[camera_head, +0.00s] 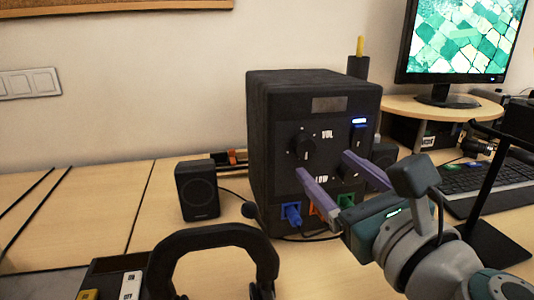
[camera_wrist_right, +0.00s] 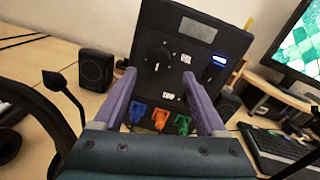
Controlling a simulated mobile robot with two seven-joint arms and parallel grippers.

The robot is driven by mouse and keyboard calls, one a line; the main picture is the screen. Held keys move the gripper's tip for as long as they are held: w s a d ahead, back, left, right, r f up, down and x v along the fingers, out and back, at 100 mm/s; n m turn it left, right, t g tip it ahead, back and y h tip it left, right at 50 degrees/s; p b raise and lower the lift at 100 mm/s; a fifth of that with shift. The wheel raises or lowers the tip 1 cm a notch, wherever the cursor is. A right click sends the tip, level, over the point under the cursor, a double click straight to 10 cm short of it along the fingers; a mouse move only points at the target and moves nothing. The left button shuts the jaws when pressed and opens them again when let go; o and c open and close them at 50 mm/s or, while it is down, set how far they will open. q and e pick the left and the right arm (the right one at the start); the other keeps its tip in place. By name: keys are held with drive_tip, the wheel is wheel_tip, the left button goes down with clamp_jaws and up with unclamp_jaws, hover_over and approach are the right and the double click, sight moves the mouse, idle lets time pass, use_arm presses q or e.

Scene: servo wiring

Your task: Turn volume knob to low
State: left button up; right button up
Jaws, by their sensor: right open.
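A black box unit (camera_head: 265,130) stands on the desk with its front panel toward me. A round black volume knob (camera_head: 303,145) sits on the upper left of the panel, beside a white VOL label (camera_head: 327,134). It also shows in the right wrist view (camera_wrist_right: 158,57). A LOW label (camera_head: 321,179) is lower on the panel. My right gripper (camera_head: 323,164) is open and empty, its two purple fingers pointing at the panel below the knob. In the wrist view the knob appears between and beyond the fingertips, apart from them. My left gripper is not in view.
Blue (camera_head: 292,214), orange (camera_head: 313,209) and green (camera_head: 345,200) plugs sit low on the panel. A small speaker (camera_head: 197,190) stands left of the box. A black curved band (camera_head: 215,234) is in front. A monitor (camera_head: 458,40) and keyboard (camera_head: 490,188) are at right. The left desk is mostly clear.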

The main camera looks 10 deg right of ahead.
sight(307, 149)
drive_tip(key=w, duration=0.5)
drive_tip(key=shift+w+a+b, duration=0.3)
drive_tip(key=shift+b, duration=0.05)
drive_tip(key=shift+c, duration=0.4)
clamp_jaws()
